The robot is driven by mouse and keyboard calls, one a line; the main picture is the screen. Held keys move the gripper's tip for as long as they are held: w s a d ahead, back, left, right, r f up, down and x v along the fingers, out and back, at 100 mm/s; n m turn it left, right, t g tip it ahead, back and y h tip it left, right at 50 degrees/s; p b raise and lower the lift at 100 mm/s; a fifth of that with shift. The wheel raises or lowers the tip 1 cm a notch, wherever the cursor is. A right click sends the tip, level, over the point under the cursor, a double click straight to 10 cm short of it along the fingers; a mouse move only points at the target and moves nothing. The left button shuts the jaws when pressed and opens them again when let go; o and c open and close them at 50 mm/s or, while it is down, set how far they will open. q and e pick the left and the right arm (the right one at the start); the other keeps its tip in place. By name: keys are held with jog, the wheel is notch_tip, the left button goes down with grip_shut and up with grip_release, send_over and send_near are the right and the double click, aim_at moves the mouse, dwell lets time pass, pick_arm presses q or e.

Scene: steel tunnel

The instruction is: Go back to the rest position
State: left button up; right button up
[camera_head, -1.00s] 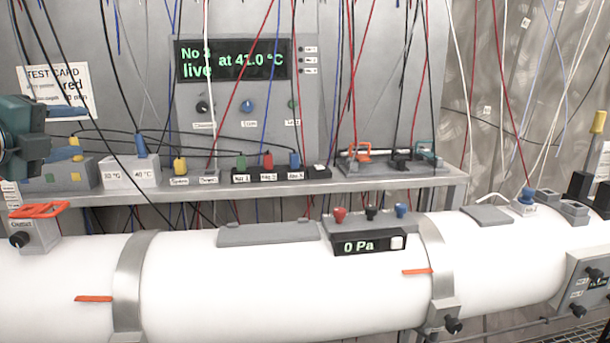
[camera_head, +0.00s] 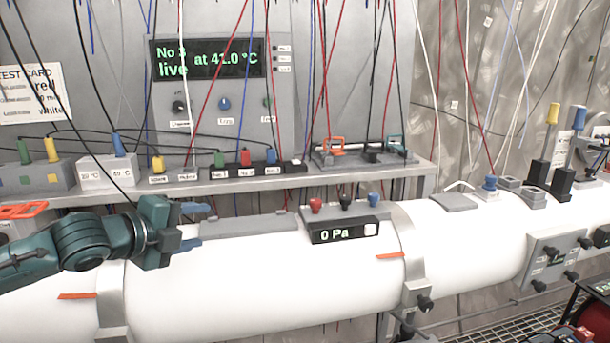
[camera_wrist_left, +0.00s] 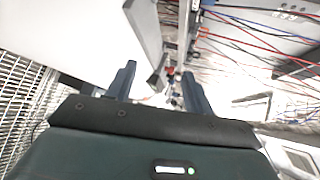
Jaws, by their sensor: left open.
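My left gripper (camera_head: 192,224) comes in from the left in the head view, in front of the white tunnel tube. Its blue-grey fingers point right and are apart, with nothing between them. It also shows in the left wrist view (camera_wrist_left: 158,88), fingers spread and empty. The tube (camera_head: 250,285) lies across the lower half of the head view. My right gripper is not in either view.
A grey shelf (camera_head: 330,182) behind the tube carries coloured plugs and a clamp fixture. A 0 Pa display (camera_head: 343,231) sits on the tube, right of my gripper. A panel (camera_head: 208,65) reads 41.0 °C. Many wires hang down at the back.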

pick_arm(q)
jog(key=s+d+f+n+g+h, duration=0.15)
jog(key=s+d+f+n, duration=0.3)
jog(key=d+f, duration=0.45)
jog(key=s+d+f+n+h, duration=0.2)
jog(key=s+d+f+n, duration=0.3)
jog(key=f, duration=0.5)
jog(key=s+a+f+n+y, duration=0.4)
jog(key=s+f+n, duration=0.2)
jog(key=s+f, duration=0.4)
jog(key=s+a+f+n+y, duration=0.3)
jog(key=s+a+f+n, duration=0.2)
jog(key=s+f, duration=0.4)
jog(key=shift+s+f+n+g+y, duration=0.35)
jog(key=shift+f+n+g, duration=0.1)
jog(key=shift+f+n, duration=0.3)
